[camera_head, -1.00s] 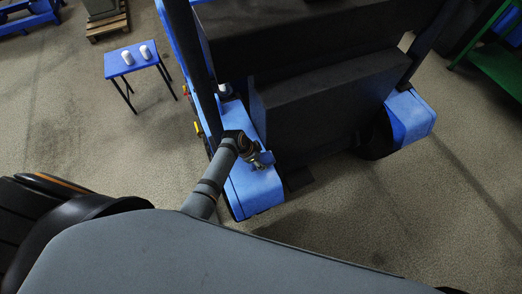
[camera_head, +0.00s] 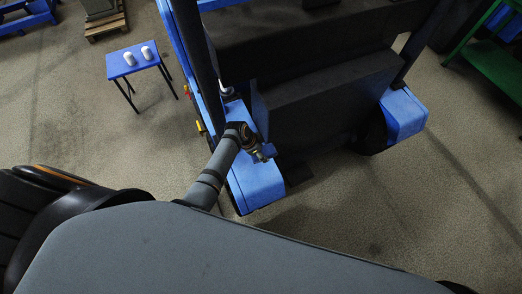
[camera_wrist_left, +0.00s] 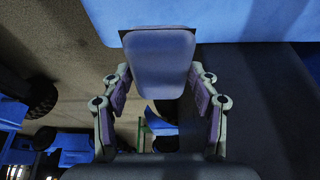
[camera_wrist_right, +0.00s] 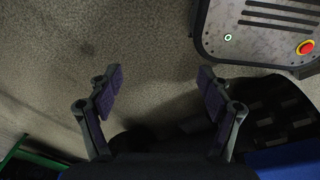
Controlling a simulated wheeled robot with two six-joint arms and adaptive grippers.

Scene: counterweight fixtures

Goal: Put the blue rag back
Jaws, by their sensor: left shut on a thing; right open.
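My left gripper (camera_head: 264,153) is low over the near end of a blue leg of a large dark machine. In the left wrist view, my left gripper (camera_wrist_left: 160,97) has its fingers on either side of a blue-grey rounded slab, which appears to be the blue rag (camera_wrist_left: 160,62). The rag is held between the fingers; in the head view it is too small to make out. My right gripper (camera_wrist_right: 158,82) is open and empty above the floor in the right wrist view. It is not visible in the head view.
The machine's blue left leg (camera_head: 255,188) and right leg (camera_head: 404,115) flank its dark block (camera_head: 325,105). A blue stool (camera_head: 133,63) with two white items stands at the left. A green table (camera_head: 490,70) is at the right. Floor between is clear.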

